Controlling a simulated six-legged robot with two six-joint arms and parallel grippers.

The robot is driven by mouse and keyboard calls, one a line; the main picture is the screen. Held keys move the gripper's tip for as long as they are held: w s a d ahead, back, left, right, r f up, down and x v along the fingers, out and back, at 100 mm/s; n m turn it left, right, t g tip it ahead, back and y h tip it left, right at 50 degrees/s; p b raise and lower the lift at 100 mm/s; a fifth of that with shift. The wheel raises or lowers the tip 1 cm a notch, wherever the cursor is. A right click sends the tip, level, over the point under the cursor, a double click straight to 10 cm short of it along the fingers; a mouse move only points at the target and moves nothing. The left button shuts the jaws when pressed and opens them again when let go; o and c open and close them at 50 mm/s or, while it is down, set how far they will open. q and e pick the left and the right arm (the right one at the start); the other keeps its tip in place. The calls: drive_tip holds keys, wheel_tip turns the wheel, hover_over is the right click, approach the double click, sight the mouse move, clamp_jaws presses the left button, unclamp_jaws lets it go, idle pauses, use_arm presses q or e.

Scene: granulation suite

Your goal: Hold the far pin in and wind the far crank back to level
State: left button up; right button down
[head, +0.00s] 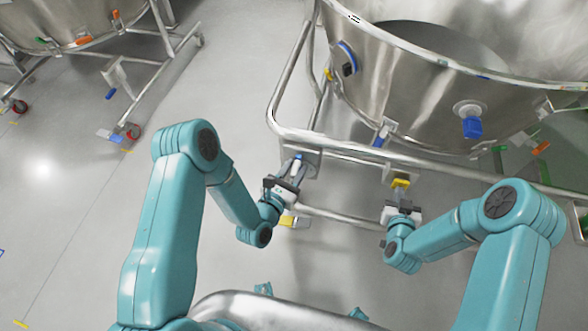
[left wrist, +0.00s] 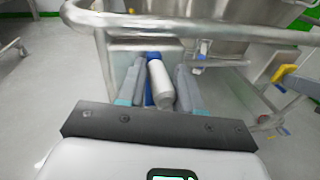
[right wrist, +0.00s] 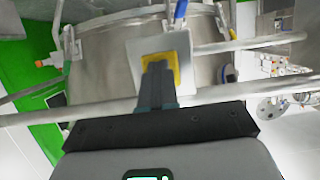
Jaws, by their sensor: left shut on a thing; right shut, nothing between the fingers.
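My left gripper (head: 291,172) is at the tank frame's left corner, its fingers closed around a white and blue handle (head: 297,160), which looks like the crank's grip. In the left wrist view the white cylinder (left wrist: 160,84) lies lengthwise between the two grey fingers, with blue beside it. My right gripper (head: 402,201) is shut and empty, its fingertips up against a yellow piece (head: 401,183), which looks like the pin. In the right wrist view the yellow piece (right wrist: 177,58) sits on a pale square plate (right wrist: 135,55), partly hidden by the fingers. Whether it is pressed in cannot be told.
A large steel vessel (head: 400,85) stands behind a tubular rail (head: 345,146). A blue valve (head: 472,126) sticks out of it. Another wheeled vessel (head: 75,20) is at the upper left.

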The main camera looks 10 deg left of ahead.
use_arm(q)
drive_tip(key=shift+d, duration=0.2)
use_arm(e)
drive_tip(key=s, duration=0.8)
idle(0.4)
use_arm(q)
drive_tip(key=o, duration=1.1)
drive_tip(key=shift+c, duration=0.2)
drive_tip(key=shift+a, duration=0.1)
drive_tip(key=s, duration=1)
